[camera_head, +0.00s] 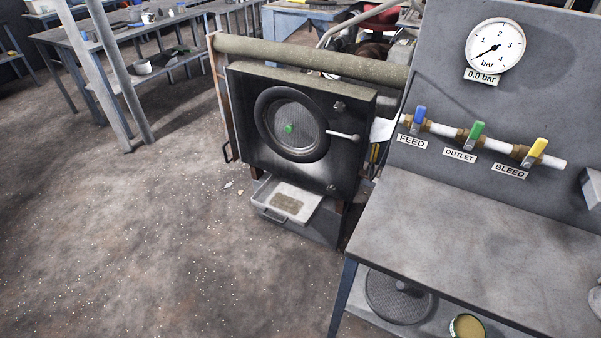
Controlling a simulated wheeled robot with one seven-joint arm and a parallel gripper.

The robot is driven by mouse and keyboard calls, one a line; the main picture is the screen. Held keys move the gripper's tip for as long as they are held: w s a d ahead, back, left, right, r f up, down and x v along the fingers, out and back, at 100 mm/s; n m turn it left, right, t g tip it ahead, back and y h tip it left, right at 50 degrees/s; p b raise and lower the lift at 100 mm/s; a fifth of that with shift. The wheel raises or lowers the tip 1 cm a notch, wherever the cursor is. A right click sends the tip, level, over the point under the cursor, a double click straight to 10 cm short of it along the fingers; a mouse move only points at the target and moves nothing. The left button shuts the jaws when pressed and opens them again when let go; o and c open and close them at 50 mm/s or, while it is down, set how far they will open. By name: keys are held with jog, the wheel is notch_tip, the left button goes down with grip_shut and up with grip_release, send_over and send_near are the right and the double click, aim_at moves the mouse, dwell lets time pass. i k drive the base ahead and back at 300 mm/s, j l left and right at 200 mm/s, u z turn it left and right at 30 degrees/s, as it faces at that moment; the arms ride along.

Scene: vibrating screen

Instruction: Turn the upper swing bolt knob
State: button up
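The vibrating screen's dark square front door (360,92) stands left of the bench and looks shut. It has a round window (291,124) with a black ring and a small green thing behind it. The upper swing bolt knob (339,105) is a small dark knob near the door's upper right corner. A similar lower knob (332,187) sits near the lower right corner. The fine shape and turn of the knobs are too small to tell. My gripper is not in view.
A grey bench (470,240) with a gauge panel (440,70) and blue, green and yellow valve handles fills the right side. A pale tray (268,208) juts out below the door. Open floor (150,230) lies at left and front, with scattered pale specks.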

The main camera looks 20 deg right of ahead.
aim_at(339, 107)
jog(key=i+j+z, duration=0.3)
jog(key=i+j, duration=0.2)
jog(key=i+j+z, duration=0.1)
jog(key=i+j, duration=0.15)
jog(key=j, duration=0.2)
jog(key=i+j+z, duration=0.15)
jog(key=j, duration=0.25)
jog(key=i+j+z, duration=0.15)
jog(key=j, duration=0.25)
jog(key=i+j+z, duration=0.15)
jog(key=i+j, duration=0.15)
jog(key=i+j+z, duration=0.15)
jog(key=j, duration=0.4)
jog(key=i+j+z, duration=0.1)
jog(key=j, duration=0.35)
